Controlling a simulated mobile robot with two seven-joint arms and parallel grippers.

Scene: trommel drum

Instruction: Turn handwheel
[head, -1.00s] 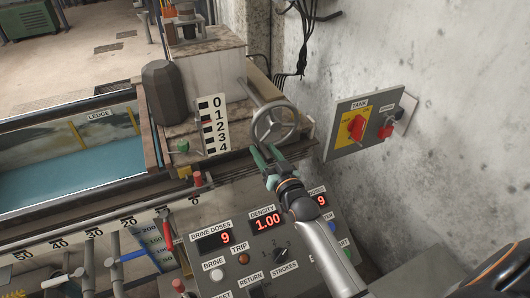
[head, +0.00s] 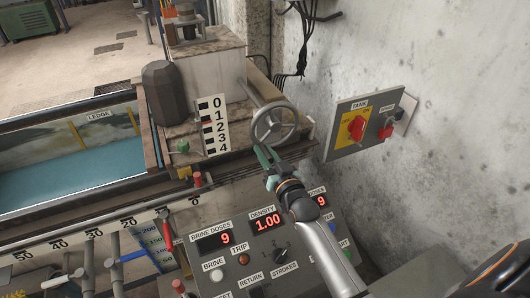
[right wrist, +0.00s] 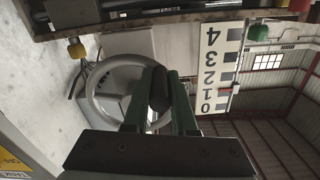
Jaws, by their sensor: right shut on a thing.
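The grey handwheel (head: 276,124) sits on a shaft at the right side of the machine, above the control panel. My right gripper (head: 265,152), with green fingers, is at the wheel's lower left edge. In the right wrist view the wheel's rim (right wrist: 96,88) shows behind the fingers, and the gripper (right wrist: 159,88) is shut on a dark handle (right wrist: 160,92) at the wheel. How the handle joins the rim is hidden by the fingers. A 0-to-4 scale (head: 214,126) stands left of the wheel. My left gripper is not in view.
A control panel (head: 250,258) with red displays lies below the wheel. A grey switch plate (head: 345,139) with red knobs is on the wall to the right. A tank of blue water (head: 75,172) is at the left. Cables hang on the wall above.

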